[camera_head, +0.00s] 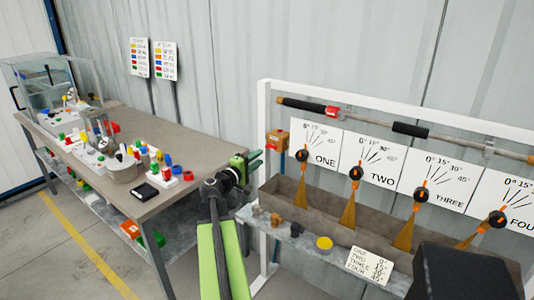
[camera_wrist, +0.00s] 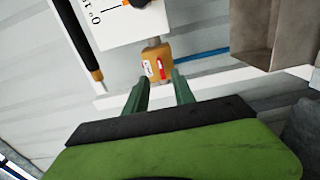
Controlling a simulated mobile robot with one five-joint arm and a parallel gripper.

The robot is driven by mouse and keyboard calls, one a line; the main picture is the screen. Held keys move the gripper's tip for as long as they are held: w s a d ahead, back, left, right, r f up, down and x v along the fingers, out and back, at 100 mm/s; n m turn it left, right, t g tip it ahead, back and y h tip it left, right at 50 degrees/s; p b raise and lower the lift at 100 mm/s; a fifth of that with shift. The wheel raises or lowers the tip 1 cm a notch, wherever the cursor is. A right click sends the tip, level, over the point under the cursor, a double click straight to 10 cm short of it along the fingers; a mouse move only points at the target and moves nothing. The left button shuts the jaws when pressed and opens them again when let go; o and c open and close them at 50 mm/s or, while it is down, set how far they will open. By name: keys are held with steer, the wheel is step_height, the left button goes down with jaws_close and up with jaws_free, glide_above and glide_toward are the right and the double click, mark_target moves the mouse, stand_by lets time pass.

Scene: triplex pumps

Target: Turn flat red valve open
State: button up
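An orange-brown valve block (camera_head: 277,140) with a small flat red part (camera_head: 271,146) is mounted by the left white post of the rack. In the wrist view the block (camera_wrist: 153,52) is straight ahead, with a red piece (camera_wrist: 163,70) and a white label (camera_wrist: 147,68) on its near face. My gripper (camera_head: 258,159) is just left of and a little below the block. In the wrist view its dark green fingers (camera_wrist: 157,82) are apart, with nothing between them. The fingertips appear short of the block. Another red piece (camera_head: 332,111) sits on the rack's upper bar.
The white rack post (camera_head: 265,112) stands close by my gripper. Signs ONE (camera_head: 315,143) to FOUR, orange pointers with black knobs (camera_head: 356,173) and a brown trough (camera_head: 320,205) are to the right. A cluttered table (camera_head: 185,196) is left. A black box (camera_head: 462,272) is front right.

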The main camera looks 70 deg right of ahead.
steer(key=v, duration=0.8)
steer(key=shift+w+a, duration=0.1)
steer(key=w+a+r+n+t+p, duration=0.1)
steer(key=w+a+t+p, duration=0.1)
steer(key=w+a, duration=0.45)
steer(key=w+a+r+n+t+p, duration=0.1)
steer(key=w+a+n+t, duration=0.15)
steer(key=w, duration=0.65)
steer(key=w+a+f+t+y+p, duration=0.1)
steer(key=w+a+f+t+y, duration=0.15)
steer(key=w+a, duration=0.5)
steer(key=w+a+f+t+y+p, duration=0.1)
steer(key=w+a+f+y+p, duration=0.2)
steer(key=a, duration=0.8)
steer(key=s+a+f+g+y, duration=0.1)
steer(key=a+f+y, duration=0.3)
steer(key=a, duration=0.7)
steer(key=s+a+f+g+y, duration=0.1)
steer(key=a+f+y, duration=0.3)
steer(key=a, duration=0.8)
steer(key=s+a+f+g+y, duration=0.1)
steer(key=a+f+y, duration=0.3)
steer(key=a, duration=0.8)
steer(key=shift+f, duration=0.4)
